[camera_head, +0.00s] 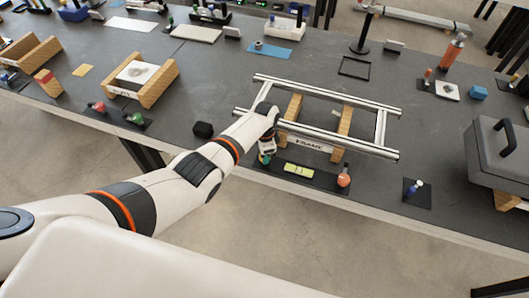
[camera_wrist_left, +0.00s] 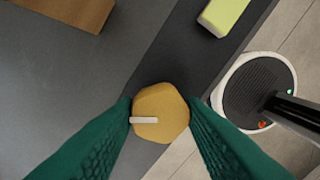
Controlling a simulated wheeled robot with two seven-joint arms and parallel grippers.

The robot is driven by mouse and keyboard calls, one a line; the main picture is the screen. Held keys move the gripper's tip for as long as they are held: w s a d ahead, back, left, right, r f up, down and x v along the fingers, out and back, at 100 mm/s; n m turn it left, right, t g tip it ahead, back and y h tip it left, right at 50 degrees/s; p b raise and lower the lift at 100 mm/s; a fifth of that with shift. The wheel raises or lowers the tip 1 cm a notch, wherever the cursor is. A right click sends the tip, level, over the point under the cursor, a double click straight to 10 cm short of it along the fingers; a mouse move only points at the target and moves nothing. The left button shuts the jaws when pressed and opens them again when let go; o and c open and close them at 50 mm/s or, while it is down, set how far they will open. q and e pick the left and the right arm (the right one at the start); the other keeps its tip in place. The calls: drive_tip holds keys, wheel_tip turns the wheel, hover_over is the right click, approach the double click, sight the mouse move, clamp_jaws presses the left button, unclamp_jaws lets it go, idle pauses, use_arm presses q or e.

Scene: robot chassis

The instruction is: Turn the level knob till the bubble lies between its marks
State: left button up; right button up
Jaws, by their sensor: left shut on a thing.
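The level vial (camera_head: 299,169) is a yellow-green block on a black strip (camera_head: 322,178) at the table's front edge; part of it shows at the top of the left wrist view (camera_wrist_left: 222,16). The bubble and its marks cannot be made out. My left gripper (camera_head: 266,157) is at the strip's left end. In the left wrist view its green fingers are shut on both sides of a yellow knob (camera_wrist_left: 160,106) with a white pointer bar toward the left. In the head view the gripper mostly hides this knob. An orange-red knob (camera_head: 344,180) stands at the strip's right end. My right gripper is not in view.
A metal rail frame (camera_head: 345,142) on wooden blocks, labelled FRAME, lies just behind the strip.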

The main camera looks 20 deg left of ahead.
use_arm(q)
drive_tip(key=shift+m, duration=0.3)
idle(0.4)
drive_tip(key=o, duration=1)
drive_tip(key=shift+r, duration=0.55)
wheel_tip(320, 180, up, 11)
drive_tip(key=shift+f, duration=0.1)
